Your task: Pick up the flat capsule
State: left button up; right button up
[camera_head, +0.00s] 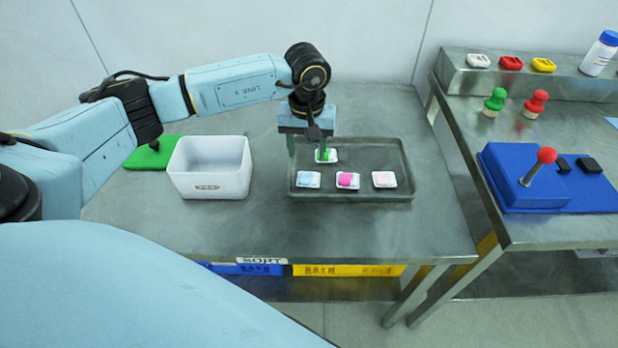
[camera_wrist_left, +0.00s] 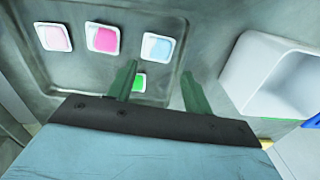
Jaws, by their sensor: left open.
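The dark tray (camera_head: 350,195) holds several small capsules in white square trays. A green capsule (camera_head: 331,155) sits at the back, and blue (camera_head: 309,180), magenta (camera_head: 347,181) and pale pink (camera_head: 384,179) ones lie in a front row. I cannot tell which one is flat. My left gripper (camera_head: 307,153) points down over the tray's back left, its fingers open and empty. In the left wrist view, one finger of the gripper (camera_wrist_left: 160,72) partly covers the green capsule (camera_wrist_left: 139,84); the other finger is to its right. The pink (camera_wrist_left: 54,37), magenta (camera_wrist_left: 102,38) and blue (camera_wrist_left: 157,47) capsules are clear.
A white bin (camera_head: 210,182) stands left of the tray, with a green mat (camera_head: 152,158) behind it. The steel table (camera_head: 260,232) is clear in front. A second table at right carries a blue joystick box (camera_head: 518,180), buttons and a bottle (camera_head: 600,53).

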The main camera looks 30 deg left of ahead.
aim_at(309, 177)
pick_arm(q)
jog(key=f, duration=0.8)
jog(key=shift+w+f, duration=0.2)
jog(key=shift+f, duration=0.15)
jog(key=shift+d, duration=0.1)
jog(key=c, duration=0.6)
